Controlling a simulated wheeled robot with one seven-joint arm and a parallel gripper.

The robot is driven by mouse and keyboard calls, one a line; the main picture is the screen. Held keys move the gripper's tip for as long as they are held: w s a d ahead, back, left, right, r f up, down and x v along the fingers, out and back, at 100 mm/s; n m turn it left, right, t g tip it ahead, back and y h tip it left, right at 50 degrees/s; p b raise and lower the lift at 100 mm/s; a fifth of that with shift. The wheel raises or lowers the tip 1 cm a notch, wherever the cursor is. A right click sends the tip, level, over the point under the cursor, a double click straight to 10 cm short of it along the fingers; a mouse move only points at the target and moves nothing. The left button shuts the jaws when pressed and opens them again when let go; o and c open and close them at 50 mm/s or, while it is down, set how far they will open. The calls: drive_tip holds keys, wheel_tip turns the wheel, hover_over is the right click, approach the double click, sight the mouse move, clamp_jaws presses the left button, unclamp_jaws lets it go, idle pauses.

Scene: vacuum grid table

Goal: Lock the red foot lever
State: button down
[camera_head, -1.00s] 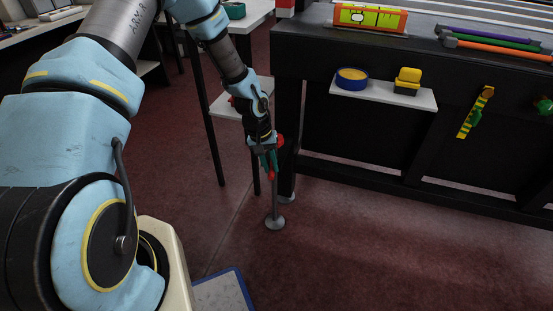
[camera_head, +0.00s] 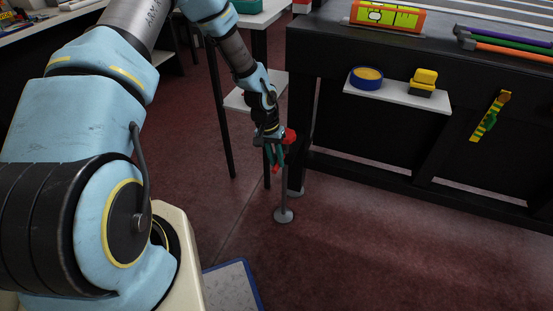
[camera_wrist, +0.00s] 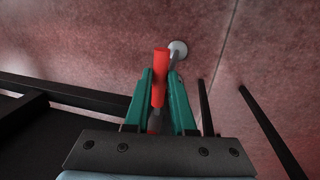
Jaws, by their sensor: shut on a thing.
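The red foot lever (camera_wrist: 160,72) sits between the green fingers of my gripper (camera_wrist: 161,96) in the wrist view, with its red end reaching past the fingertips. In the head view my gripper (camera_head: 276,162) is low beside the table leg, shut on the lever; a red part of the lever (camera_head: 290,135) shows next to the fingers. Below it a grey rod ends in a round foot pad (camera_head: 283,216) at the floor; the pad also shows in the wrist view (camera_wrist: 178,48). The lever's pivot is hidden by my gripper.
The black grid table (camera_head: 400,45) stands to the right of my gripper. Its small white shelf (camera_head: 425,98) carries a blue-and-yellow round tin (camera_head: 367,77) and a yellow-black block (camera_head: 424,82). A side stand (camera_head: 258,92) with thin black legs is behind.

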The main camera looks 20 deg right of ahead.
drive_tip(key=c, duration=0.8)
unclamp_jaws()
drive_tip(key=shift+o, duration=0.2)
wheel_tip(320, 180, up, 11)
drive_tip(key=w+a+p, duration=0.1)
drive_tip(key=shift+w+a+f, duration=0.15)
drive_tip(key=shift+w+a, duration=0.15)
drive_tip(key=a+r+n+t+y, duration=0.1)
drive_tip(key=a+r+n, duration=0.1)
drive_tip(key=a+r, duration=0.5)
drive_tip(key=a+r+n+t, duration=0.1)
drive_tip(key=a+r, duration=0.3)
drive_tip(key=a, duration=0.5)
drive_tip(key=s+a+r+n+t, duration=0.1)
drive_tip(key=s+a+r+n, duration=0.1)
drive_tip(key=s+a+r, duration=0.4)
drive_tip(key=s+a+r+n, duration=0.2)
drive_tip(key=a+r+n, duration=0.15)
drive_tip(key=a, duration=0.35)
wheel_tip(320, 180, up, 17)
drive_tip(key=p, duration=1.8)
drive_tip(key=shift+w+m, duration=0.3)
drive_tip(key=shift+m, duration=0.15)
